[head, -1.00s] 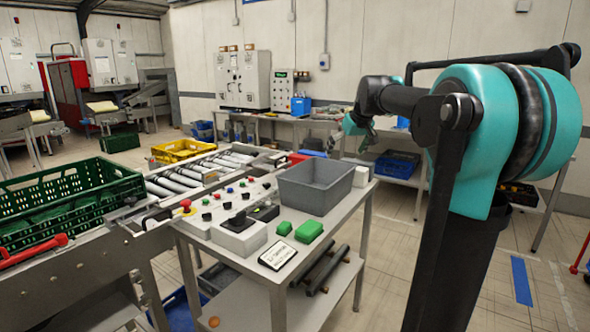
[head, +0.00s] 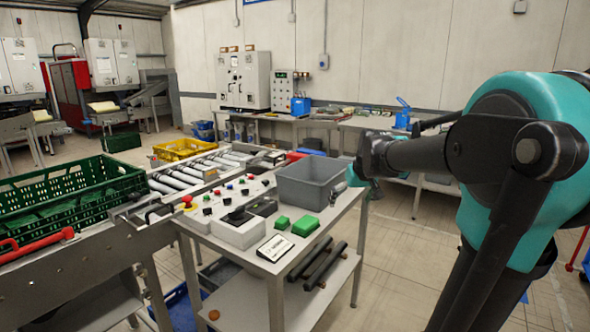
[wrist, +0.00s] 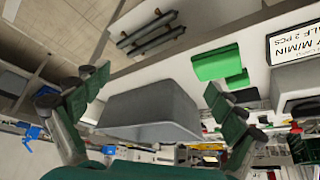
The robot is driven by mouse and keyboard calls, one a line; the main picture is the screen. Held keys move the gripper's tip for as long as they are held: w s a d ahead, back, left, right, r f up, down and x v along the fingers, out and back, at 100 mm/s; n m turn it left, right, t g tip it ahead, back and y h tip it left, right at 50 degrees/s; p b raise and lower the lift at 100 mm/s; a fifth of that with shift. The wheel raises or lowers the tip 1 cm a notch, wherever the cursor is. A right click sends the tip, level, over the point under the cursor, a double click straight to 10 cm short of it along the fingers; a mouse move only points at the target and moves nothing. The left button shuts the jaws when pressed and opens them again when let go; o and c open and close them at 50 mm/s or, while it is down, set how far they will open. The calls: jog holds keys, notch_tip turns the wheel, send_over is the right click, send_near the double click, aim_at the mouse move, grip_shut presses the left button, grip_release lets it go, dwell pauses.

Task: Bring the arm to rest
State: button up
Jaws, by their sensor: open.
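My gripper (wrist: 153,108) is open and empty in the wrist view, its green-padded fingers spread wide on either side of the picture. The grey bin (wrist: 150,112) shows between the fingers, beyond them. In the head view my gripper (head: 356,178) is small at the end of my arm, beside the right edge of the grey bin (head: 305,192). My arm reaches from the right side toward the bench. Its fingertips are partly hidden by the wrist there.
The bench (head: 258,262) also carries a control panel (head: 238,230), green blocks (head: 305,226) and a sign (head: 275,248). Black bars (head: 325,264) lie on its lower shelf. A green crate (head: 75,190) is on the conveyor at left. Floor right of the bench is clear.

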jog(key=s+d+f+m+g+h, duration=0.1)
jog(key=s+f+m, duration=0.1)
jog(key=s+f, duration=1.8)
jog(key=s, duration=0.4)
jog(key=shift+s+d+f, duration=0.25)
jog(key=shift+d+f, duration=0.05)
jog(key=shift+f, duration=0.1)
jog(key=shift+c, duration=0.3)
